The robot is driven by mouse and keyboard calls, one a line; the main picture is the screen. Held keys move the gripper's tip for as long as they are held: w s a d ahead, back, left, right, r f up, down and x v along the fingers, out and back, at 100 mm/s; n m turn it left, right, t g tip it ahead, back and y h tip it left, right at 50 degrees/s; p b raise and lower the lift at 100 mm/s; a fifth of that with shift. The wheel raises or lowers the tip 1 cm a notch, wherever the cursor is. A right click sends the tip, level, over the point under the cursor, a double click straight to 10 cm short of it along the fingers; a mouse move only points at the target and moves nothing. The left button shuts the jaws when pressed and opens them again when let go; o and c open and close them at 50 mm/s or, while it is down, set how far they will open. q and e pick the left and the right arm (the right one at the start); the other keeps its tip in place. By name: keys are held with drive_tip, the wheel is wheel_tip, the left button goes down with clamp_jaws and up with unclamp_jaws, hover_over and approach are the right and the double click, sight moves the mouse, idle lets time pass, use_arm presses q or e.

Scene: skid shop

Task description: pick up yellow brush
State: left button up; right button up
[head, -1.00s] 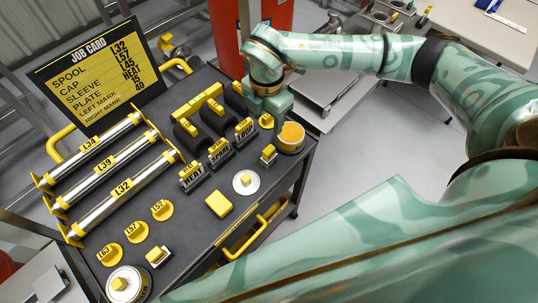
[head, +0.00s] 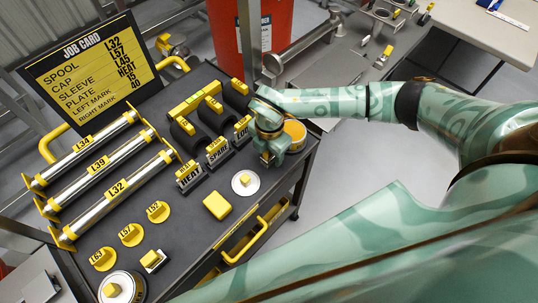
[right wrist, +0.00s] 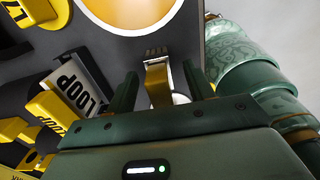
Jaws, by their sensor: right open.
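The yellow brush (right wrist: 158,82) is a small upright piece with a yellow, shiny body and short dark bristles at one end, seen in the right wrist view. My right gripper (right wrist: 160,90) is open, with one finger on each side of the brush. I cannot tell whether either finger touches it. In the head view my right gripper (head: 269,158) is low over the cart top and hides most or all of the brush. My left gripper is not in view.
A round tin with an orange-yellow top (head: 295,133) stands close beside the gripper. LOOP, SPARE and HEAT plates (head: 217,151) stand to its left. A white disc with a yellow knob (head: 245,183) and a yellow block (head: 217,205) lie nearer. The cart's right edge is close.

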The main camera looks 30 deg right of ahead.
drive_tip(key=shift+r, duration=0.1)
drive_tip(key=c, duration=1.1)
drive_tip(key=shift+r, duration=0.5)
wheel_tip(320, 180, up, 3)
drive_tip(key=shift+f+p, duration=0.15)
drive_tip(key=shift+p, duration=0.45)
drive_tip(key=s+d+r+p, duration=0.2)
drive_tip(key=s+r, duration=0.7)
drive_tip(key=s, duration=0.5)
drive_tip(key=shift+r+p, duration=0.15)
drive_tip(key=shift+p, duration=0.25)
drive_tip(key=shift+w, duration=0.1)
